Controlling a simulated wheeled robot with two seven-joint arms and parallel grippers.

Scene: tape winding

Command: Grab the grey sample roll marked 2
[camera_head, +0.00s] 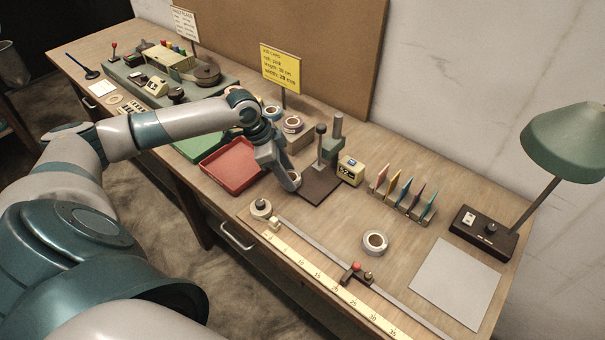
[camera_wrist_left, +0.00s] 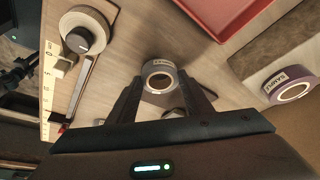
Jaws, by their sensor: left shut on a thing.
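My left gripper (camera_head: 289,183) is low over the table, beside a dark brown base plate. It is shut on a small grey roll (camera_wrist_left: 158,66), which shows between the two fingers (camera_wrist_left: 160,98) in the left wrist view. In the head view the roll (camera_head: 295,176) is mostly hidden by the gripper. I cannot read a number on it. Another roll with a purplish printed band (camera_wrist_left: 287,88) lies apart to the right in the wrist view. A whitish roll (camera_head: 375,243) lies on the open table. My right gripper is not in view.
A red tray (camera_head: 230,165) is left of the gripper. A post (camera_head: 320,147) stands on the brown plate (camera_head: 318,186), with a yellow device (camera_head: 351,171) beside it. A ruler rail (camera_head: 320,283) runs along the front edge. A grey sheet (camera_head: 456,283) lies right.

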